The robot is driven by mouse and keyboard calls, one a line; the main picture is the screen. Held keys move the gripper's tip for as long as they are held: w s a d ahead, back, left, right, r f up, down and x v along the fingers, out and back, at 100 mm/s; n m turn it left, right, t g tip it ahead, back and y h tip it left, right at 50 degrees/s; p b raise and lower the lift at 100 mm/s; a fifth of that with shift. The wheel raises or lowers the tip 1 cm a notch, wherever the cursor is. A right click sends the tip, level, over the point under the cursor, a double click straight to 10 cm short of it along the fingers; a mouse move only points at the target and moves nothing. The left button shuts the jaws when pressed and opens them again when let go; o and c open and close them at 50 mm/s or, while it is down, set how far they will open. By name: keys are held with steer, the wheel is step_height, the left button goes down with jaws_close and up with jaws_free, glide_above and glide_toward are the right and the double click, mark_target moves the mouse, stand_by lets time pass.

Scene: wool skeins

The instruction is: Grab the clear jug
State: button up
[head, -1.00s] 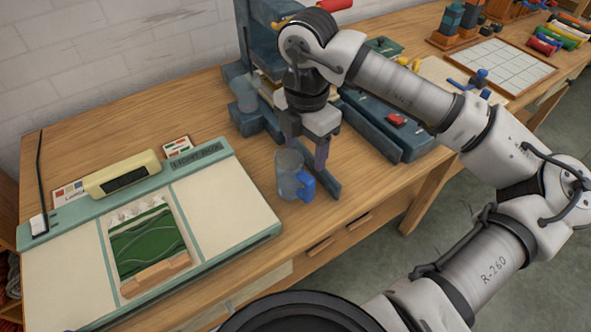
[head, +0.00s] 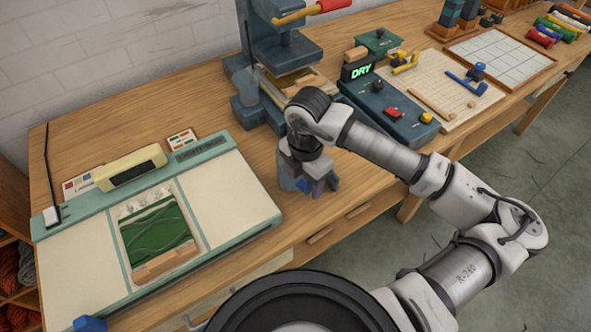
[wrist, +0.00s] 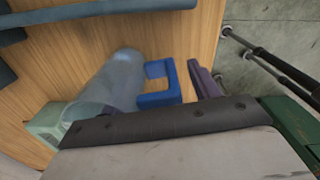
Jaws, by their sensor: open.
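The clear jug (wrist: 112,82) is a see-through cylinder with a square blue handle (wrist: 160,84) in the wrist view. In the head view it stands on the wooden bench right of the light box, and only a sliver (head: 287,181) shows behind my gripper (head: 308,187). My gripper is open and low at the jug. In the wrist view one purple finger (wrist: 204,80) is just right of the handle, apart from it. The other finger is not clearly seen. I cannot tell whether the jug is between the fingers.
The light box (head: 236,196) lies left of the jug. A blue-grey press (head: 283,45) stands behind, with a clear cylinder beside it. A control box (head: 375,102) with a green DRY display is at the right. The bench's front edge is close to the jug.

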steer(key=c, duration=1.2)
steer(key=shift+r, duration=0.15)
step_height(320, 180, up, 20)
steer(key=b, duration=0.3)
steer(key=shift+b, duration=0.3)
stand_by(3.1)
